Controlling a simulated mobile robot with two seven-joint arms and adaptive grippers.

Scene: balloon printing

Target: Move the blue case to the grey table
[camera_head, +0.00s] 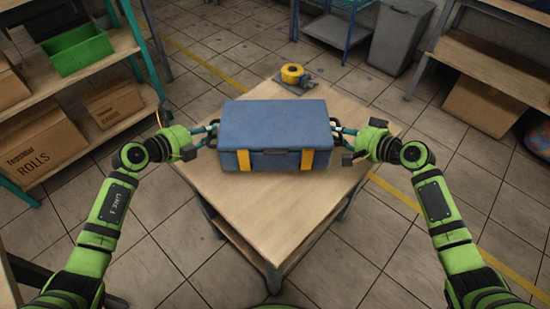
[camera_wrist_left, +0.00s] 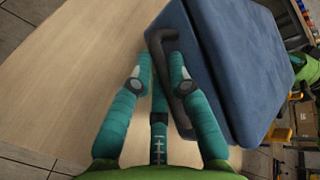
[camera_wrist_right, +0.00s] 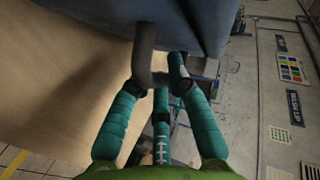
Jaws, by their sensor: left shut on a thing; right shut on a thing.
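The blue case (camera_head: 275,124), with two yellow latches on its front, is upright at the wooden-topped table (camera_head: 262,218). I cannot tell whether it rests on the top or hangs just above it. My left gripper (camera_head: 213,133) is shut on the dark handle at the case's left end; this handle (camera_wrist_left: 163,42) runs between the teal fingers in the left wrist view. My right gripper (camera_head: 338,132) is shut on the handle at the right end, which also shows in the right wrist view (camera_wrist_right: 143,55). I cannot make out a grey table for sure.
A yellow tape roll (camera_head: 292,74) sits on a small dark device at the table's far corner. Shelves with a green bin (camera_head: 78,48) and cardboard boxes (camera_head: 38,137) stand at left. Another shelf (camera_head: 492,66) stands at right. A grey bin (camera_head: 401,36) is behind. Tiled floor lies around.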

